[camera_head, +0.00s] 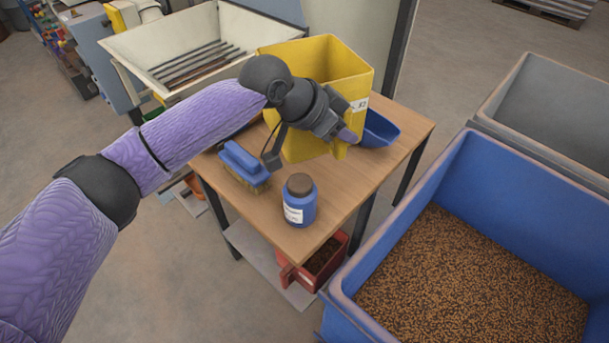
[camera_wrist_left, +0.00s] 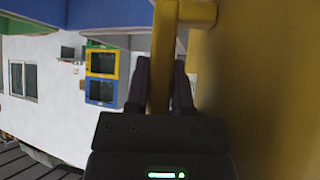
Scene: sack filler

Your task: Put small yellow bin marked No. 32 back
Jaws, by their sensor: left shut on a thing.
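The yellow bin (camera_head: 320,62) with a white label reading 32 is upright at the back of the small wooden table (camera_head: 335,195). My left gripper (camera_head: 345,143) is at its near side, and the forearm hides part of that side. In the left wrist view, my left gripper's fingers (camera_wrist_left: 161,85) are on both sides of a yellow bar (camera_wrist_left: 160,55) of the bin, shut on it. The bin's wall (camera_wrist_left: 265,90) fills the right of that view. I cannot tell whether its base touches the table. My right gripper is not in view.
A blue brush (camera_head: 243,165), a blue jar (camera_head: 299,200) with a brown lid and a blue scoop (camera_head: 380,130) are on the table. A large blue crate (camera_head: 395,225) of brown grain stands right. A red bin (camera_head: 322,262) is underneath. A pale hopper (camera_head: 150,45) stands behind.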

